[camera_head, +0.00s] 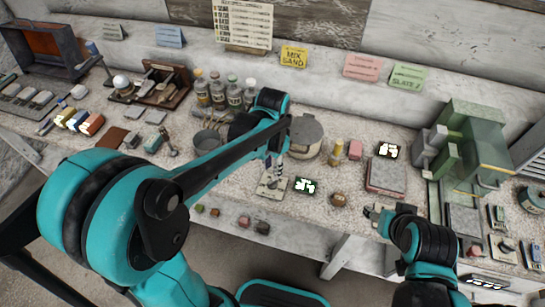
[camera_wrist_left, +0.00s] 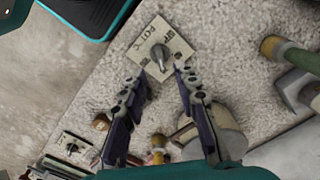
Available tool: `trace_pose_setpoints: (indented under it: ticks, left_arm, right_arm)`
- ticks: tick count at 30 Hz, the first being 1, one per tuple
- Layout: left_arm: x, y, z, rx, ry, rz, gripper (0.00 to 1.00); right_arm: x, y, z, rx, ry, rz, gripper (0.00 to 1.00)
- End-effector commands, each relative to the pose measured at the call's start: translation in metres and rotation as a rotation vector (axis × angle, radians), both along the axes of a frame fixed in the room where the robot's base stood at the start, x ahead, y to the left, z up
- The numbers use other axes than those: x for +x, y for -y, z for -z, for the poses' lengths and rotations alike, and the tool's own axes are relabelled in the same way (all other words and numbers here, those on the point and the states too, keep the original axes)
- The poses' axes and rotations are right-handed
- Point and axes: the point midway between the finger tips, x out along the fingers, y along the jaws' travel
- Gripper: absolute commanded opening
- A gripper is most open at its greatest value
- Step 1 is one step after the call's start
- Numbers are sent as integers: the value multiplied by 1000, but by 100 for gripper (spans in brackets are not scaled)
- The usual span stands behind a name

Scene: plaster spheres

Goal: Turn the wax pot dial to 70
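The wax pot dial is a dark knob (camera_wrist_left: 160,55) on a pale square plate lettered "POT °C", seen in the left wrist view. In the head view its plate (camera_head: 271,187) lies on the bench near the front edge, partly behind my left gripper (camera_head: 275,165). In the left wrist view my left gripper (camera_wrist_left: 159,80) is open, its two fingers apart, with the knob just beyond and between the tips. I see no contact. The knob's exact setting is too small to read. My right gripper (camera_head: 377,214) is low at the bench's front edge; its fingers are unclear.
A grey round pot (camera_head: 306,136) stands behind the dial. A small dark display (camera_head: 305,186) with blurred bright digits lies right of the dial, and another display (camera_head: 389,150) farther right. Several bottles (camera_head: 225,92) stand behind left. A green machine (camera_head: 470,150) stands at right.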

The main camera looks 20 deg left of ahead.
Motion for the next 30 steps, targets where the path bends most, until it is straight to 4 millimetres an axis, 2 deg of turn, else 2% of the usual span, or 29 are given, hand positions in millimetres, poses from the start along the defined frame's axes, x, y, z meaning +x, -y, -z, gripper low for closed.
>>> trace_pose_setpoints:
  ticks: [3,10,30]
  left_arm:
    - [0,0,-25,0,0,0,30]
    - [0,0,-52,0,0,0,30]
    - [-3,-2,-57,-2,12,-14,30]
  right_arm:
    - [0,0,0,0,0,0,58]
    - [0,0,0,0,0,0,58]
    - [0,0,0,0,0,0,58]
